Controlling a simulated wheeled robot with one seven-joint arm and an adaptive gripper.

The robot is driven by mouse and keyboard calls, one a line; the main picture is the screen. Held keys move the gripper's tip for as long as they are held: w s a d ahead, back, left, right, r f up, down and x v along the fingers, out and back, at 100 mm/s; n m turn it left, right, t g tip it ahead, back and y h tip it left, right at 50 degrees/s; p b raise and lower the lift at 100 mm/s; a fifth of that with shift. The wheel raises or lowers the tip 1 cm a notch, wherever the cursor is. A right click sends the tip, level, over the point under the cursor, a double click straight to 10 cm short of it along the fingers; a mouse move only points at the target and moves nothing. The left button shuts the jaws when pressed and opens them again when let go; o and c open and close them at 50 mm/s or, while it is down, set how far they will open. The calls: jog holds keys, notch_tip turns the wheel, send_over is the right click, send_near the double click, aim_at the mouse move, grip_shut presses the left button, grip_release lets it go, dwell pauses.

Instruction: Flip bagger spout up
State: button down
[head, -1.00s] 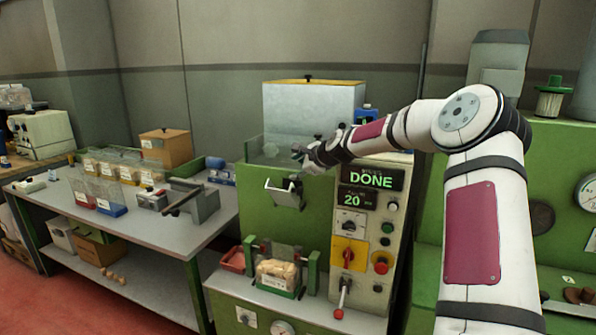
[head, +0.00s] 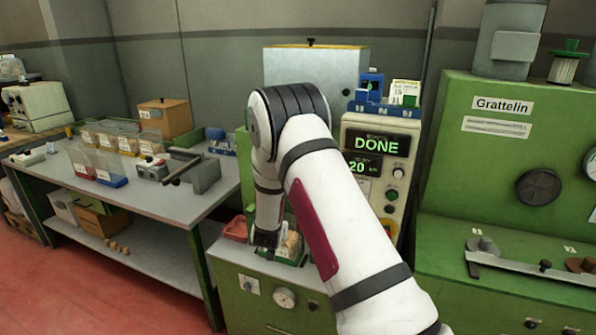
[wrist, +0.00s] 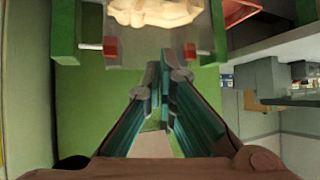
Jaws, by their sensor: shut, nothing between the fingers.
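The bagger is the green machine (head: 245,270) with a control panel (head: 375,195) reading DONE and 20. Its spout is hidden behind my arm in the head view, and I cannot make it out in the wrist view. My gripper (wrist: 162,78) is shut and empty, its two fingers together just short of the bag holder. It also shows low at the bagger's front in the head view (head: 268,238). The pale cork-filled bag (wrist: 155,10) sits between green posts (wrist: 66,30) with red-tipped pins, just ahead of the fingertips.
A red tray (head: 236,228) lies left of the bag. A workbench (head: 130,205) with bins and a clamp tool stands to the left. Another green machine (head: 500,150) is at right. Red floor lies open in front of the bench.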

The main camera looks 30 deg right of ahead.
jog(key=s+r+n+t+h+b, duration=0.1)
jog(key=s+r+n+t+h, duration=0.25)
jog(key=r+n, duration=0.45)
jog(key=s+r+n+t+h, duration=0.2)
jog(key=s+r+n+h, duration=0.25)
jog(key=r+n, duration=0.3)
jog(key=x, duration=1.4)
jog(key=shift+d+n+h+p, duration=0.3)
jog(key=shift+d+n+h, duration=0.1)
jog(key=shift+d+n, duration=0.05)
jog(key=shift+w+f, duration=0.1)
jog(key=shift+w, duration=0.05)
jog(key=shift+w+d+r+g+y, duration=0.15)
jog(key=shift+d+r+g+y, duration=0.05)
jog(key=shift+r+g+y, duration=0.2)
